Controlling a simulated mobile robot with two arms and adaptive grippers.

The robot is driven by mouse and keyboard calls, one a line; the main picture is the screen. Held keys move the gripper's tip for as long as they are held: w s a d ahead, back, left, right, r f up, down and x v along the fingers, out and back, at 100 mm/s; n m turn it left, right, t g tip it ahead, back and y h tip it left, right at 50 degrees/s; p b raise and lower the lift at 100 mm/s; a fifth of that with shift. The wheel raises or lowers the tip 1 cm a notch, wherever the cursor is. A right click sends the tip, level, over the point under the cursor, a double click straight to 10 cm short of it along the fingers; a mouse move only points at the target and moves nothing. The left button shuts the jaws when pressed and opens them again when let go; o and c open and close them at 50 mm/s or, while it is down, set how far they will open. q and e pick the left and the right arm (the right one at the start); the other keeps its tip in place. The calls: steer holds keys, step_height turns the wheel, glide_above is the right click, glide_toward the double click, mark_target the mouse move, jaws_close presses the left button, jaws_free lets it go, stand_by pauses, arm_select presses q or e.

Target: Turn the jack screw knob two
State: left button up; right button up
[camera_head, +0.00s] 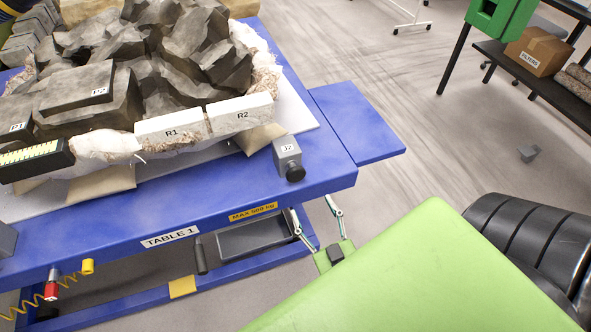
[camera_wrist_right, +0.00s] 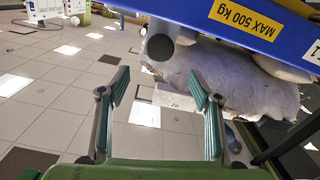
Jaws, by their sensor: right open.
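The jack screw block labelled J2 (camera_head: 287,152) sits at the near right corner of the blue table, with its dark round knob (camera_head: 295,173) facing the near edge. In the right wrist view the knob (camera_wrist_right: 160,46) shows as a dark grey round end beyond my fingers. My right gripper (camera_head: 317,213) is open and empty, below and to the right of the knob in the head view, apart from it. Its two fingers stand either side of an empty gap in the wrist view (camera_wrist_right: 160,88). My left gripper is not in view.
The blue table (camera_head: 120,238) carries a jacketed fossil block (camera_head: 105,150) with white pieces R1 (camera_head: 170,128) and R2 (camera_head: 240,115). A blue side leaf (camera_head: 355,125) juts right. A grey tray (camera_head: 255,238) lies below the tabletop. Open floor lies to the right.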

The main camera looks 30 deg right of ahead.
mark_target(297, 177)
steer(key=b+x, duration=0.1)
steer(key=x, duration=0.3)
steer(key=b+x, duration=0.1)
steer(key=x, duration=0.3)
steer(key=f+b+x, duration=0.1)
steer(key=b+x, duration=0.1)
steer(key=x, duration=0.2)
steer(key=shift+w+d, duration=0.2)
steer(key=shift+w+d+r, duration=0.15)
steer(key=shift+w, duration=0.55)
steer(key=shift+c, duration=0.3)
steer(key=shift+m, duration=0.3)
steer(key=c, duration=1.1)
